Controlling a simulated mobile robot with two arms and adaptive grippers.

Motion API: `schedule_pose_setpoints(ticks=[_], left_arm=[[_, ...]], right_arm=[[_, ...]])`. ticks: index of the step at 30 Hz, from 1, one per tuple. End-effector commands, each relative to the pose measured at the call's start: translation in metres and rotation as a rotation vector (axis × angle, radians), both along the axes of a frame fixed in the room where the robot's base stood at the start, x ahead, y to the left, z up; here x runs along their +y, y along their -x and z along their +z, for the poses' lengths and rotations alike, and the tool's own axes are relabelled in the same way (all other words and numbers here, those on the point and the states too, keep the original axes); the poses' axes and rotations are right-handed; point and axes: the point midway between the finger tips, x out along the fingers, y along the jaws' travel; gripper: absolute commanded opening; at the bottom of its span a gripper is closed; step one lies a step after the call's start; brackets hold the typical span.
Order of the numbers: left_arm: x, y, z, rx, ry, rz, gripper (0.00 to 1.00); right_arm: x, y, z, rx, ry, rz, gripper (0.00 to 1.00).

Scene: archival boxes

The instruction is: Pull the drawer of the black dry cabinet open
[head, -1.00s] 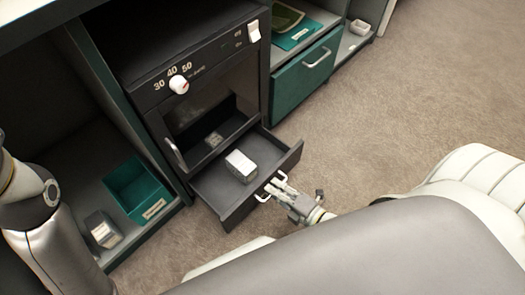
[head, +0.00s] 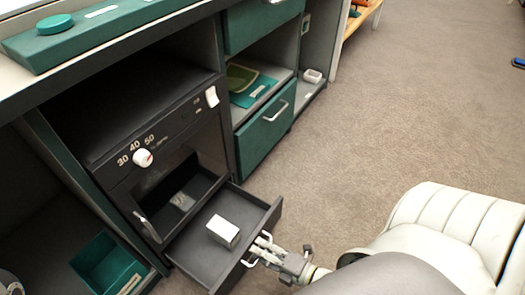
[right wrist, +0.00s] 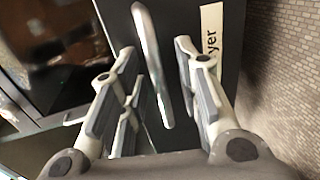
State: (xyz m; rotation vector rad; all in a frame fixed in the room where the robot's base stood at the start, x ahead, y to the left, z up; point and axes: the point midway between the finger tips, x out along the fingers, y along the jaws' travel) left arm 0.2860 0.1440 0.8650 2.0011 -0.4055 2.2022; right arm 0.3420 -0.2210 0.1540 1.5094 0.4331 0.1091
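The black dry cabinet (head: 178,135) stands left of centre in the head view, with a white knob and the numbers 30, 40, 50. Its bottom drawer (head: 195,252) is pulled out, and a small white box (head: 223,232) lies inside. My right gripper (head: 263,243) is at the drawer's front, at the pale handle (head: 246,264). In the right wrist view its fingers (right wrist: 155,50) are spread, with the handle bar (right wrist: 147,45) between them and a gap on each side. Contact with the bar cannot be made out.
A teal open box (head: 105,262) sits in the left compartment. A green drawer (head: 265,117) and shelves with trays stand right of the cabinet. A long green box (head: 95,32) lies on the countertop.

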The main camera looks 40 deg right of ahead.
Motion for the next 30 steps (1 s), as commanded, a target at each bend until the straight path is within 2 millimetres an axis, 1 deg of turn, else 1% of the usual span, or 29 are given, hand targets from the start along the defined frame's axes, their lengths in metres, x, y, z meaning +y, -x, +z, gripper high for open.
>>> schedule_pose_setpoints(ticks=[6,8,10,14,18,24,27,30], left_arm=[[0.0,0.0,0.001,-0.002,-0.002,0.002,0.4],[0.0,0.0,0.001,-0.002,-0.001,0.002,0.4],[0.0,0.0,0.001,-0.002,-0.001,0.002,0.4],[0.0,0.0,0.001,-0.002,-0.002,0.001,0.4],[0.0,0.0,0.001,-0.001,-0.001,0.001,0.4],[0.0,0.0,0.0,-0.001,-0.001,0.001,0.4],[0.0,0.0,0.001,-0.001,-0.001,0.001,0.4],[0.0,0.0,0.0,-0.001,-0.001,0.001,0.4]], right_arm=[[0.0,0.001,0.0,0.0,0.0,0.0,0.31],[-0.001,0.004,0.001,0.0,0.0,0.0,0.31],[-0.004,0.011,0.002,0.0,0.0,0.001,0.31],[-0.012,0.032,0.006,0.003,0.0,0.0,0.31],[-0.021,0.06,0.012,0.004,0.0,0.0,0.31],[-0.033,0.094,0.02,0.003,0.001,0.0,0.31],[-0.037,0.103,0.023,0.001,0.0,0.0,0.31],[-0.039,0.109,0.024,0.001,0.0,0.0,0.31]])
